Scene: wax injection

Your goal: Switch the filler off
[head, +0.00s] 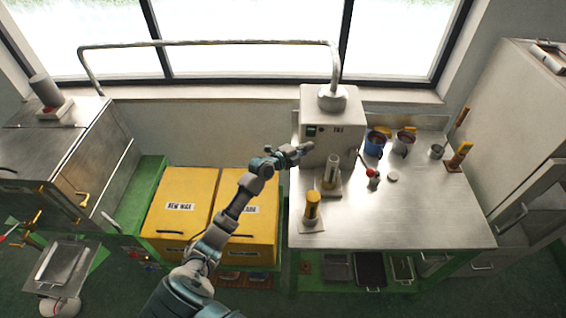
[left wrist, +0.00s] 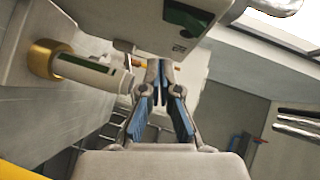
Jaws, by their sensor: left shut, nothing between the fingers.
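The filler (head: 335,122) is a pale box-shaped machine with a pipe on top, at the back left of the steel table. Its front panel has a dark green switch (head: 311,130) and a dark round knob. My left gripper (head: 308,147) is at the front left of the filler, just below the switch. It is shut and empty. In the left wrist view, the left gripper (left wrist: 158,68) points at the filler's underside region, and the green switch (left wrist: 185,14) shows above its fingertips. I cannot tell whether the fingertips touch the filler. The right gripper is not in view.
A steel table (head: 430,215) holds a white cylinder (head: 332,172) on a stand, a yellow-banded cylinder (head: 312,207), a blue pot (head: 375,143) and small tools. Two yellow bins (head: 180,205) stand left. The table's front right is clear.

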